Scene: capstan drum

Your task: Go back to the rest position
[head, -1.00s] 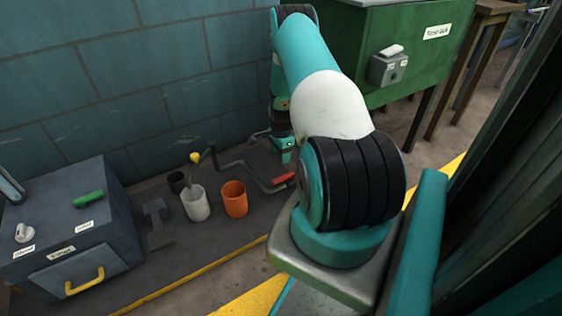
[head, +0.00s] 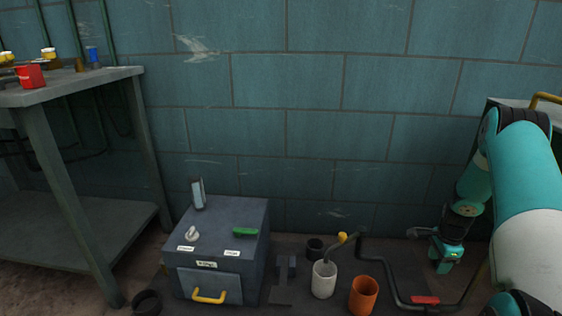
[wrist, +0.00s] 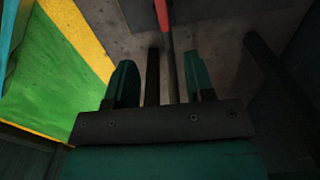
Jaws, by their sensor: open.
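My gripper (head: 443,262) hangs at the right in the head view, pointing down beside the crank. In the wrist view my gripper (wrist: 160,82) shows two green fingers spread apart, with nothing held between them. The dark bent crank (head: 388,283) with a red grip (head: 425,300) lies left of and below my gripper in the head view. A red bar, probably that grip, shows beyond the fingers in the wrist view (wrist: 162,14). I cannot tell how far it is from the fingers.
A grey box (head: 228,217) with a yellow handle (head: 209,296) stands left of a white cup (head: 324,281), an orange cup (head: 363,296) and a black cup (head: 315,249). A grey workbench (head: 75,92) is at far left. The tiled wall (head: 290,120) closes the back.

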